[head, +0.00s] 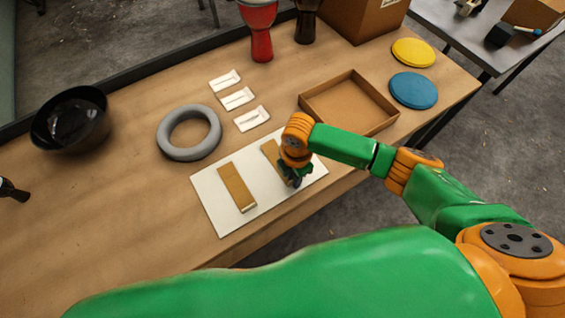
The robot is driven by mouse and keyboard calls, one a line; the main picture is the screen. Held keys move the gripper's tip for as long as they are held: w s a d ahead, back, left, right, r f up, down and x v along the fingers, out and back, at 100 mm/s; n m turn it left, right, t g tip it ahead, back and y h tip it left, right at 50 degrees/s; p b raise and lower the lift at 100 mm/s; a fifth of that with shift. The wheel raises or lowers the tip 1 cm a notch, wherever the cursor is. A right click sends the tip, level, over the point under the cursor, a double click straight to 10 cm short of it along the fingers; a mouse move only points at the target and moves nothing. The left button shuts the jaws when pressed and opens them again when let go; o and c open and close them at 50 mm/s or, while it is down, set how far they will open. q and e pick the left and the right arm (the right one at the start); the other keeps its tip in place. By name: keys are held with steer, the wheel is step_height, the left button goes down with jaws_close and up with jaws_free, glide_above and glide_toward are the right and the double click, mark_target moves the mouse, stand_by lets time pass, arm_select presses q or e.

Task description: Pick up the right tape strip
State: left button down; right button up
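Two tan tape strips lie on a white board on the table in the head view. The left tape strip (237,187) lies uncovered on the board (213,208). The right tape strip (269,149) is partly hidden under my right gripper. My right gripper (293,182) is over the lower part of the right strip, its dark fingers pointing down at the board. The fingers are small and partly covered by the wrist, so I cannot tell whether they are open, shut or touching the strip.
An open cardboard tray (349,100) stands close to my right forearm. A black bowl (70,120) is at left. Blue (413,90) and yellow (413,52) discs lie at right.

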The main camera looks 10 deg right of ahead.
jaws_close()
steer(key=shift+r, duration=0.1)
